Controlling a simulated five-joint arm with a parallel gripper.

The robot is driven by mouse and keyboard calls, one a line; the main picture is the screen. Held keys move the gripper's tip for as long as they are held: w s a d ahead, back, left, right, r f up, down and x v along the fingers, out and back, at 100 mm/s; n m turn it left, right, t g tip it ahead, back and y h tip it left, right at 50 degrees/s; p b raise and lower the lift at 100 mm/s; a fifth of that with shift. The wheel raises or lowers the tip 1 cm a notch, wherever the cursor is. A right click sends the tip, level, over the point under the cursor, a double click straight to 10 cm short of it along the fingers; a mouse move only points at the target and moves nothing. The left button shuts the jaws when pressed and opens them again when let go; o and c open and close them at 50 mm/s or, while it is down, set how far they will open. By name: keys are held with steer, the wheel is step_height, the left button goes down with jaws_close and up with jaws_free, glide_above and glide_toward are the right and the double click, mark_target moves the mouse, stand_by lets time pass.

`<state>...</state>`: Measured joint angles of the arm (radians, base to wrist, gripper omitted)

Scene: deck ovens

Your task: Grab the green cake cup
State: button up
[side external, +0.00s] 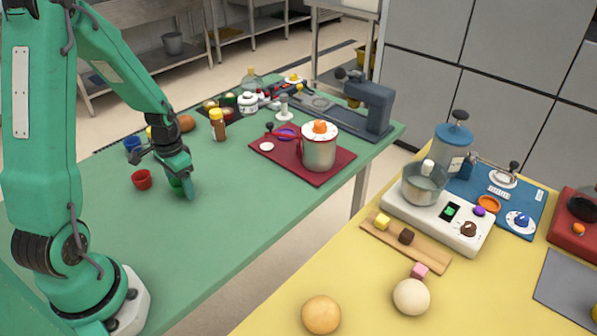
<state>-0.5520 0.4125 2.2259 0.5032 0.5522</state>
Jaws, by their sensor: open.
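The gripper is open, and the cup shows right beside the near finger. I cannot tell whether the fingers touch the cup or stand around it.
A red cup (141,179) stands just left of my gripper, and a blue cup (132,144) farther back. A brown bottle with a yellow cap (217,124) stands behind to the right. A pot (318,150) sits on a red mat (329,176). The table front is clear.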

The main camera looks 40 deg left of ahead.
steer(key=c, duration=1)
steer(key=shift+r, duration=0.15)
steer(key=shift+r, duration=0.85)
step_height(320, 180, up, 2)
steer(key=shift+r, duration=0.1)
steer(key=d+r, duration=0.2)
steer(key=d, duration=0.2)
steer(key=d+r, duration=0.2)
steer(key=d, duration=0.1)
steer(key=d+r, duration=0.2)
steer(key=d, duration=0.2)
steer(key=shift+d+r, duration=0.35)
steer(key=shift+r, duration=0.05)
